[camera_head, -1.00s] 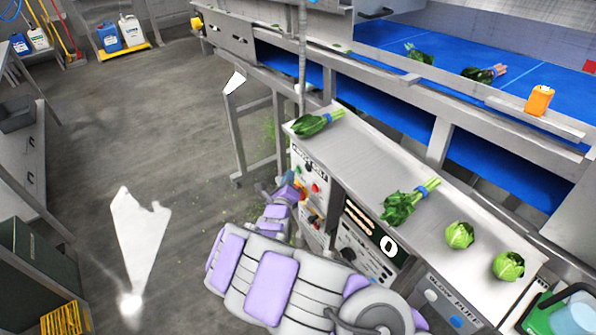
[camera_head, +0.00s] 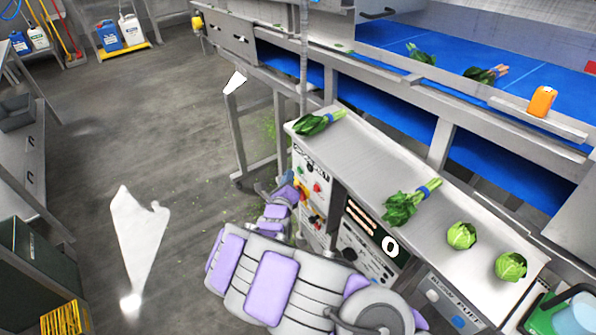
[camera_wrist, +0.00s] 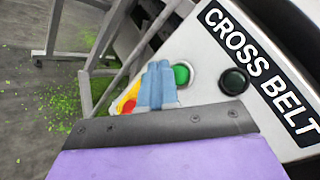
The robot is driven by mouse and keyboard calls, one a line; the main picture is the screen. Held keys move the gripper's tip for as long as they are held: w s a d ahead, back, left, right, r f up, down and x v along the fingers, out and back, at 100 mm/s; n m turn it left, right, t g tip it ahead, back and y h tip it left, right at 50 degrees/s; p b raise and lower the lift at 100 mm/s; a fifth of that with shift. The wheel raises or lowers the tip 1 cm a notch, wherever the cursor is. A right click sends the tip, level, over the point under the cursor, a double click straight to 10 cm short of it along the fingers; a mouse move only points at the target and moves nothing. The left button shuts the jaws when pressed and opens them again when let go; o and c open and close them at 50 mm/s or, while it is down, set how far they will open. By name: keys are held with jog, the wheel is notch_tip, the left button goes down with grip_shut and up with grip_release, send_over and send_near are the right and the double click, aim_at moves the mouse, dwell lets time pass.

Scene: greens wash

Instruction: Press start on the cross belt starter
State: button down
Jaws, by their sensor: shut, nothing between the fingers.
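The cross belt starter (camera_head: 310,176) is a pale panel at the left end of the steel bench. In the wrist view its black "CROSS BELT" label (camera_wrist: 262,68) runs down the right side. A green button (camera_wrist: 181,74) sits on the panel, with a dark round button or lamp (camera_wrist: 234,81) to its right. My gripper (camera_wrist: 157,82) is shut and empty, its blue fingers just left of the green button and overlapping its edge in the picture. I cannot tell whether they touch it. My gripper (camera_head: 299,187) also shows in front of the starter in the head view.
More control panels (camera_head: 366,250) stand to the right under the bench. Leafy bunches (camera_head: 405,203) and round greens (camera_head: 461,235) lie on the steel top (camera_head: 380,160). A blue belt (camera_head: 450,55) runs behind. The floor at left is open.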

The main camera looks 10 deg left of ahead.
jog(key=shift+d, duration=0.1)
jog(key=shift+w+d+r, duration=0.15)
jog(key=shift+w+d, duration=0.1)
jog(key=shift+d, duration=0.05)
